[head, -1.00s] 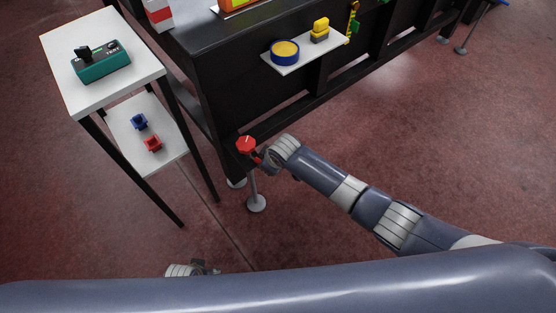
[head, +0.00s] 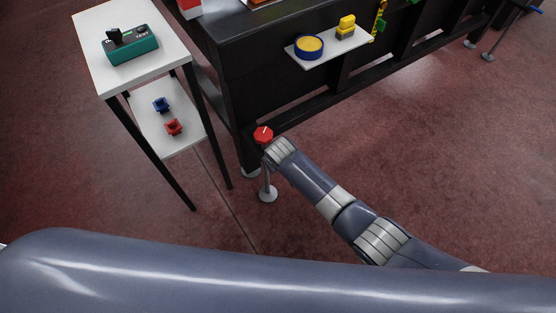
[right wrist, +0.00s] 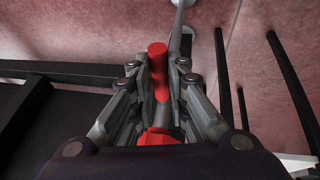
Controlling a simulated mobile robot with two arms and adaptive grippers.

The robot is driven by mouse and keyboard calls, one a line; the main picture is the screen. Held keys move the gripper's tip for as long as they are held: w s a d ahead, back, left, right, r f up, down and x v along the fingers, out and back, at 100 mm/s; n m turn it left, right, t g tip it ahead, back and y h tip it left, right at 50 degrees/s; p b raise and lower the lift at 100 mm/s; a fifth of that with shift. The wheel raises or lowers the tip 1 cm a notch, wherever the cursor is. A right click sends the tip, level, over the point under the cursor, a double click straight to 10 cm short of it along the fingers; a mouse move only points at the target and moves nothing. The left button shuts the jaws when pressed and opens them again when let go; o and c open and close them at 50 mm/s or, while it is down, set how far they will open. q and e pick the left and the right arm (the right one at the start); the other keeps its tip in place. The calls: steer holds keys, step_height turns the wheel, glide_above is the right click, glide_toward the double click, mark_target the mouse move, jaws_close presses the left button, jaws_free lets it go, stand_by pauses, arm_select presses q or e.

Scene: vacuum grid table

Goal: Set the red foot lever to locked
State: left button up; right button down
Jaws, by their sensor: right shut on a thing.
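The red foot lever (head: 263,134) sits at the table's near corner, above a grey stem with a round foot pad (head: 268,195). A white mark shows on its round red top. In the right wrist view the red lever handle (right wrist: 158,62) lies between the fingers of my right gripper (right wrist: 158,82), which is shut on it. A second red part (right wrist: 160,137) shows closer to the palm. In the head view the wrist hides most of the gripper and handle. The lever's locked or unlocked setting cannot be read. My left gripper is out of view.
A white two-level stand (head: 92,72) is to the left, with a green tester (head: 132,49) on top and blue (head: 161,105) and red (head: 173,127) parts below. The dark table frame (head: 225,75) rises behind the lever. Floor to the right is open.

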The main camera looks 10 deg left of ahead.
steer(key=shift+s, duration=0.1)
steer(key=c, duration=1.6)
jaws_free()
steer(key=shift+o, duration=0.2)
steer(key=shift+r, duration=0.15)
steer(key=v, duration=1.1)
steer(key=shift+s+r, duration=0.2)
steer(key=shift+r, duration=0.1)
